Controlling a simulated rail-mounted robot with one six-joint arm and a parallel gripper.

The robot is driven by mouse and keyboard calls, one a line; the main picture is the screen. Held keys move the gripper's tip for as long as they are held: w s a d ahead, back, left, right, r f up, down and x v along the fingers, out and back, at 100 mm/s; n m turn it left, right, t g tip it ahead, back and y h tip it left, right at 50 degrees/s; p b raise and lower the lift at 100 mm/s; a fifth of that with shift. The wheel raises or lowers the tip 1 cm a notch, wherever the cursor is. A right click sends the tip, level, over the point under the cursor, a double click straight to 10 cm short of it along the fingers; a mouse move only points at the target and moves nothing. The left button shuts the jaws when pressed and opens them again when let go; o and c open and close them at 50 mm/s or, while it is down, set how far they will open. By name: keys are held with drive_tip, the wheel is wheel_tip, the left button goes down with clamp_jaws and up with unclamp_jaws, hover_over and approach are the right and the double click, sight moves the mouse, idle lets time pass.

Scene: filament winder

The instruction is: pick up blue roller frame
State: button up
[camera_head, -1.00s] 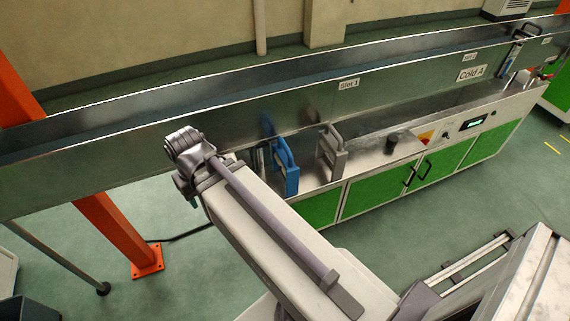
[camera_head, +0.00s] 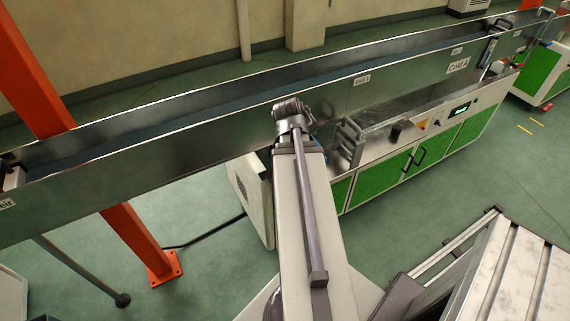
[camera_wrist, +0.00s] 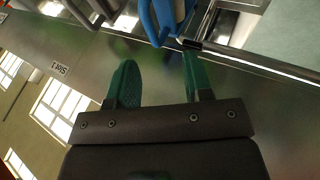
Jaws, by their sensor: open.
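The blue roller frame (camera_wrist: 148,22) shows at the top of the wrist view, cut off by the picture edge. It lies just beyond the fingertips, slightly nearer the right finger. My gripper (camera_wrist: 157,75) is open, its two green fingers apart with nothing between them. In the head view my arm hides nearly all of the blue frame, and the gripper fingers are hidden there too.
A grey roller frame (camera_head: 348,146) stands to the right of my arm, at the machine with green doors (camera_head: 437,152). The long metal trough (camera_head: 180,150) runs behind. A dark knob (camera_head: 396,131) sits farther right on the machine top.

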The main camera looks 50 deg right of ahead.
sight(312, 138)
drive_tip(key=shift+n+t, duration=0.3)
drive_tip(key=shift+n, duration=0.2)
drive_tip(key=b+x, duration=0.3)
drive_tip(key=x, duration=0.1)
drive_tip(key=d+b+x, duration=0.1)
drive_tip(key=b+x, duration=0.2)
drive_tip(key=x, duration=0.1)
drive_tip(key=r+b+x, duration=0.1)
drive_tip(key=b+x, duration=0.2)
drive_tip(key=shift+w+d+f, duration=0.1)
drive_tip(key=shift+d+f, duration=0.25)
drive_tip(key=shift+d, duration=0.1)
drive_tip(key=shift+r, duration=0.25)
clamp_jaws()
drive_tip(key=shift+p, duration=0.3)
